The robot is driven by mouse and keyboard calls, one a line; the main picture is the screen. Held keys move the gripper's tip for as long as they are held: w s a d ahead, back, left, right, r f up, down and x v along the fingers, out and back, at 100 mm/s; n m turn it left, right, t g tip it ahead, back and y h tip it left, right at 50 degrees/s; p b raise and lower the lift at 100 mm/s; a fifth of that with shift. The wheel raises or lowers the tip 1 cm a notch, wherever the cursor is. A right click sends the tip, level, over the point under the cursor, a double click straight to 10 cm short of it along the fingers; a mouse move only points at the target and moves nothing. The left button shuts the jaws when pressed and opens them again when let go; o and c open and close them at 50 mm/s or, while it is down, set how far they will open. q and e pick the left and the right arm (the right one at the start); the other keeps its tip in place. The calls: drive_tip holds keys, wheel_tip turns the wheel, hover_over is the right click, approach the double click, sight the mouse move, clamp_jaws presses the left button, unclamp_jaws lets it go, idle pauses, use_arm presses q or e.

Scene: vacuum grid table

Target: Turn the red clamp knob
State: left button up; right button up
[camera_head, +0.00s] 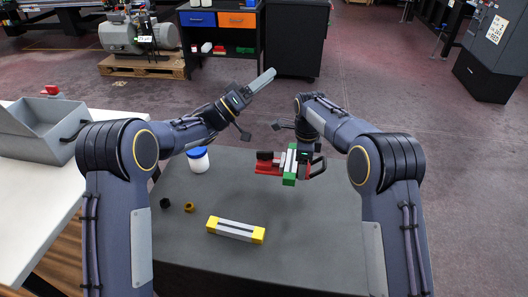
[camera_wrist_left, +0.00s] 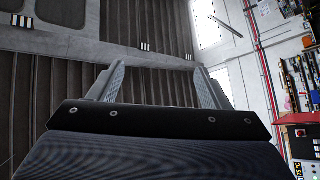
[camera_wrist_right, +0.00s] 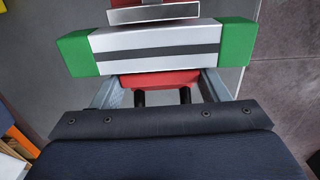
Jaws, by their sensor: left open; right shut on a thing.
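In the right wrist view a red part (camera_wrist_right: 160,80) with two dark rods below it sits between the fingers of my right gripper (camera_wrist_right: 160,92), which is shut on it. A silver bar with green ends (camera_wrist_right: 155,47) lies just beyond. In the head view the red and black clamp (camera_head: 268,164) and the green-ended bar (camera_head: 289,180) are at the far side of the table, by my right gripper (camera_head: 304,160). I cannot tell which red part is the knob. My left gripper (camera_head: 268,76) is open, empty and raised; its fingers stand apart in the left wrist view (camera_wrist_left: 158,80).
A grey bin (camera_head: 45,128) stands on the white bench at left. The table's front right is clear.

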use_arm(q)
wheel_tip(320, 180, up, 3)
drive_tip(key=n+t+y, duration=0.4)
drive_tip(key=n+t, duration=0.4)
drive_tip(key=n, duration=0.2)
drive_tip(key=n+g+y, duration=0.5)
drive_tip(key=n+y, duration=1.3)
drive_tip(key=n, duration=1.3)
approach(265, 153)
drive_tip(key=x, duration=1)
drive_tip(key=shift+w+f, duration=0.15)
drive_tip(key=shift+w, duration=0.15)
drive_tip(key=c, duration=1)
